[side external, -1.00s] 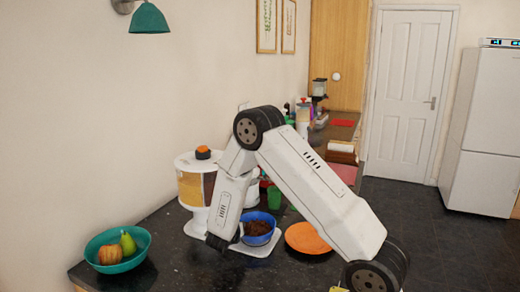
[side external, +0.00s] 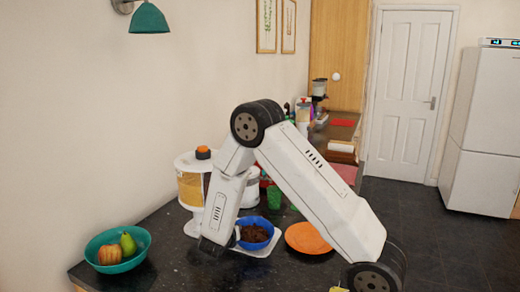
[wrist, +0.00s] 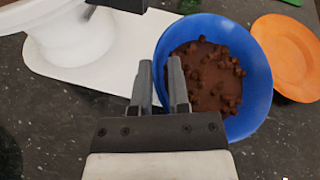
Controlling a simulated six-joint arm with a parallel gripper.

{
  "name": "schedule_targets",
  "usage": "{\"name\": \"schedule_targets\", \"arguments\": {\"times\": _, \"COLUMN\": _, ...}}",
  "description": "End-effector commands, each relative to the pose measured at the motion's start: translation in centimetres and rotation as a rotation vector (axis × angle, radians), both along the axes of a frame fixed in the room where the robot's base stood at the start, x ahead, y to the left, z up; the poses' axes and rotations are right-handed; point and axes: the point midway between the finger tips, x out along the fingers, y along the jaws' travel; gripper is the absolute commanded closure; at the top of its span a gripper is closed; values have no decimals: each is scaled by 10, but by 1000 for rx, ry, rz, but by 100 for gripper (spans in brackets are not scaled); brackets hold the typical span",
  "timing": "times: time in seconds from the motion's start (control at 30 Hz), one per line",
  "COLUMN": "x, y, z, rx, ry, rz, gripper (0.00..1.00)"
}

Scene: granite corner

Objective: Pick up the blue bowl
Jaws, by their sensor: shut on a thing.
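The blue bowl (side external: 258,246) holds brown round pieces in a brown mass. It stands at the edge of a white base plate, close to the dispenser, in the side view. In the wrist view the bowl (wrist: 256,108) fills the right centre. My gripper (wrist: 161,78) is shut on the bowl's near-left rim, with one finger outside and one inside. In the side view my gripper (side external: 236,239) is at the bowl's left, mostly hidden by my wrist. Whether the bowl is clear of the plate, I cannot tell.
A white dispenser (side external: 190,188) with an orange knob stands behind my forearm. An orange plate (side external: 308,238) lies right of the bowl. A teal fruit bowl (side external: 103,262) is at the front left. A green cup (side external: 274,197) stands behind.

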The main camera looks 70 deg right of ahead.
Motion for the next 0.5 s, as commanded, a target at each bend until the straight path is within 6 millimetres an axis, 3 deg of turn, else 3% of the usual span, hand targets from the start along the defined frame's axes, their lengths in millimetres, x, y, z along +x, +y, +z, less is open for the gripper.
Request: {"name": "schedule_targets", "arguments": {"times": 0.5, "x": -19, "y": 98, "z": 1, "rx": -3, "ry": -1, "rz": 5, "gripper": 100}}
